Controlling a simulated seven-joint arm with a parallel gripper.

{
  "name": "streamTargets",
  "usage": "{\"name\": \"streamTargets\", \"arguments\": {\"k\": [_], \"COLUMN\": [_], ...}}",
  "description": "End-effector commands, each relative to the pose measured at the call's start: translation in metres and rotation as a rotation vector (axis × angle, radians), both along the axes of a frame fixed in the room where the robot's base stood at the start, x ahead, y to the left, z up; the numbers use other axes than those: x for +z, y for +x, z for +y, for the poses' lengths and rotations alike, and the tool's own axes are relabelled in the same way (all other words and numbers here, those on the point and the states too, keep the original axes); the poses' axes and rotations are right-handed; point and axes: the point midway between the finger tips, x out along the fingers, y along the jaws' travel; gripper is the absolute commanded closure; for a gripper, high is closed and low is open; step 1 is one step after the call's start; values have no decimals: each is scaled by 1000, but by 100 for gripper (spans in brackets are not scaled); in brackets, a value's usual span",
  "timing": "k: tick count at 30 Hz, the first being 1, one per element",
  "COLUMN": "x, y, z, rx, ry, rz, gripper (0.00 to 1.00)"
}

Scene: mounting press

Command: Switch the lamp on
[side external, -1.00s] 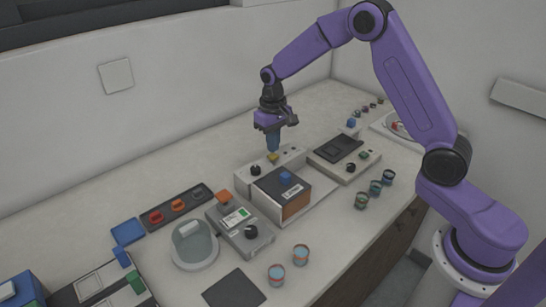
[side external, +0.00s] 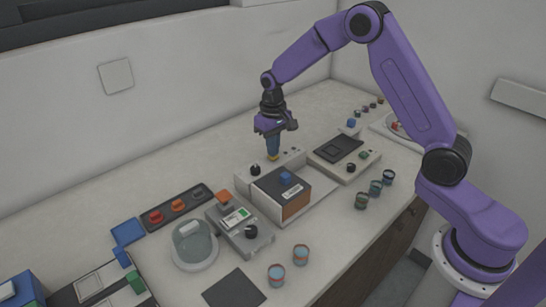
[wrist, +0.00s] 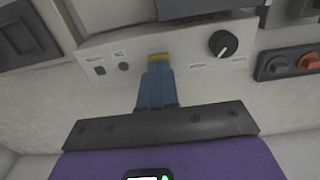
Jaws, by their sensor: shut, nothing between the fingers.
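A light grey control box (side external: 297,156) stands at the back middle of the bench, with a black knob (side external: 255,170) on its left. A small yellow part (side external: 272,158), maybe a switch, sits on the same panel. My gripper (side external: 273,153) is shut and empty, pointing down with its blue fingertips right at the yellow part. Contact cannot be told. No lamp can be clearly made out.
A box with a blue button (side external: 286,177) stands just in front of the panel. A device with a dark plate (side external: 335,149) is to the right. Several cups (side external: 375,187) stand near the front edge.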

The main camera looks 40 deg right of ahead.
Motion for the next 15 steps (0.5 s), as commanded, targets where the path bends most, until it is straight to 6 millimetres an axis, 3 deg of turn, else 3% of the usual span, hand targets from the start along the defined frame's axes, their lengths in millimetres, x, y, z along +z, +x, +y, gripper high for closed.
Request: {"name": "streamTargets", "arguments": {"k": [15], "x": [-9], "y": [0], "z": [0], "rx": [0], "ry": [0], "rz": [0], "gripper": [100]}}
